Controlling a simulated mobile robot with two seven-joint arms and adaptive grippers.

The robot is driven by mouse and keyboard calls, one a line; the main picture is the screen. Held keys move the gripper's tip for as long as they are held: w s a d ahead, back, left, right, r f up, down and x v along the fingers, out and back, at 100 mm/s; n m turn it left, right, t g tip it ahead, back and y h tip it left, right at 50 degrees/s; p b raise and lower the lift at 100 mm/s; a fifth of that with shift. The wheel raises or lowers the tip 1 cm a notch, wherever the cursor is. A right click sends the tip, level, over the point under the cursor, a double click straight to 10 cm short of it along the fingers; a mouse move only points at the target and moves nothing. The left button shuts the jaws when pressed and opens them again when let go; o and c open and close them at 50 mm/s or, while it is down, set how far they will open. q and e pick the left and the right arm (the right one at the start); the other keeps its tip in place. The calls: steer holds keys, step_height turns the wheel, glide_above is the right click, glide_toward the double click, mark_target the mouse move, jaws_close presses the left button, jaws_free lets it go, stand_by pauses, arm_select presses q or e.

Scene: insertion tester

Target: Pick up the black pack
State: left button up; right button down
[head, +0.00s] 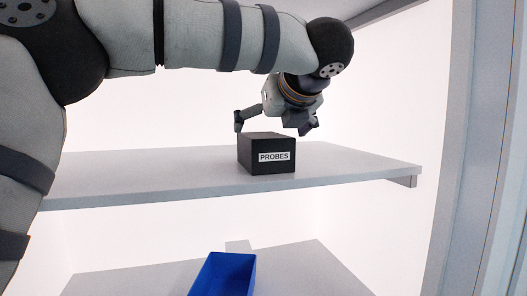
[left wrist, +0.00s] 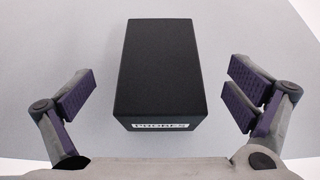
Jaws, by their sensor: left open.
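The black pack (head: 250,152) is a box with a white "PROBES" label on its front, standing on the upper shelf. In the left wrist view the black pack (left wrist: 158,70) lies between and beyond the spread fingers, with its label at the near end. My left gripper (head: 274,122) is above the pack, pointing down, with one finger to each side. In the left wrist view my left gripper (left wrist: 160,105) is open and empty, with clear gaps between its purple pads and the pack. My right gripper is not in view.
The upper shelf (head: 350,165) is bare around the pack. A blue bin (head: 225,275) stands on the lower shelf (head: 310,272). A grey upright post (head: 470,150) stands at the right, and another shelf edge shows above my arm.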

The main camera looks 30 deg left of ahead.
mark_target(264, 135)
arm_select(q)
steer(key=x, duration=0.3)
steer(key=shift+w+a, duration=0.2)
steer(key=shift+s+d, duration=0.1)
steer(key=c, duration=1.4)
steer(key=shift+o, duration=0.2)
steer(key=shift+r, duration=0.1)
